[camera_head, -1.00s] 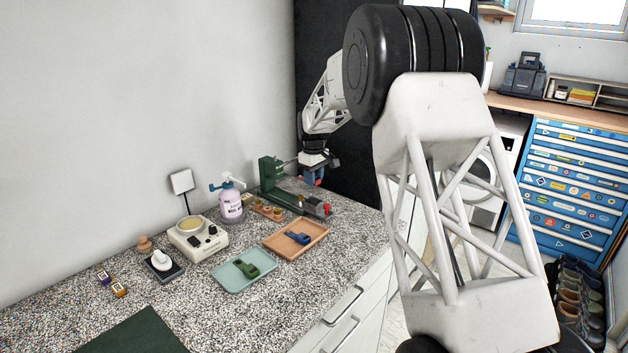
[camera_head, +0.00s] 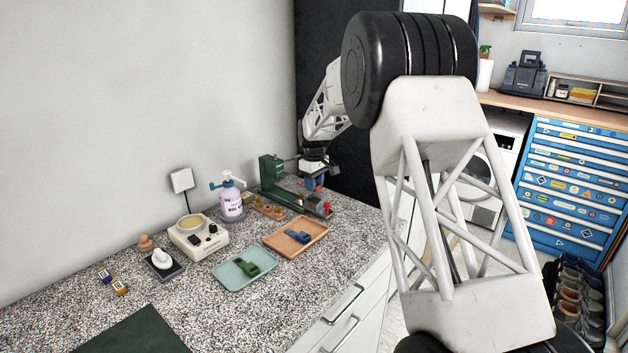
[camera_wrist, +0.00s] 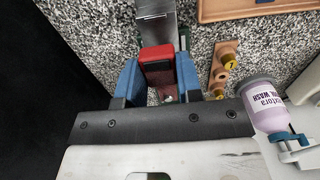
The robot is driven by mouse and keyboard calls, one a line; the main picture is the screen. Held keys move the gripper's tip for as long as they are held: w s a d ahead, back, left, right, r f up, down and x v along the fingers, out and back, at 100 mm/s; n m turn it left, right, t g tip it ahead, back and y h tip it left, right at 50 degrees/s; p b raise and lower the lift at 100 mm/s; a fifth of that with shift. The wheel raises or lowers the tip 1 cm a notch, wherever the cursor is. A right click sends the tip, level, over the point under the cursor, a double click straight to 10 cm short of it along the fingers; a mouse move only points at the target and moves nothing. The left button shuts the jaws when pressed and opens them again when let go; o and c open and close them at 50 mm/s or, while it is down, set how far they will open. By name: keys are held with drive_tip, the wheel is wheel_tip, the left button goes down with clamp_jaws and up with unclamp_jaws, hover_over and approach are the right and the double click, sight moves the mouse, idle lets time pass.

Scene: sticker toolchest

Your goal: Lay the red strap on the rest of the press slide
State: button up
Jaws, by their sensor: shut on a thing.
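My gripper (camera_wrist: 157,90) has blue fingers and is shut on the red strap (camera_wrist: 157,56), which stands up between them in the wrist view. In the head view my gripper (camera_head: 313,183) is low over the green press (camera_head: 270,173) at the back of the counter. The press slide (camera_wrist: 155,12) shows as a grey metal bar just beyond the strap in the wrist view. The strap and fingers hide part of the slide, so I cannot tell whether the strap touches the rest.
A wooden block with brass knobs (camera_wrist: 222,68) and a lilac wash bottle (camera_wrist: 265,105) stand close beside my gripper. A wooden tray (camera_head: 275,247) holds a blue strap (camera_head: 298,236). A pale green tray (camera_head: 228,278) holds a green one (camera_head: 248,268).

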sight(314, 200)
drive_tip(key=shift+f, duration=1.8)
drive_tip(key=shift+f, duration=0.3)
drive_tip(key=o, duration=1)
drive_tip(key=shift+r, duration=3.9)
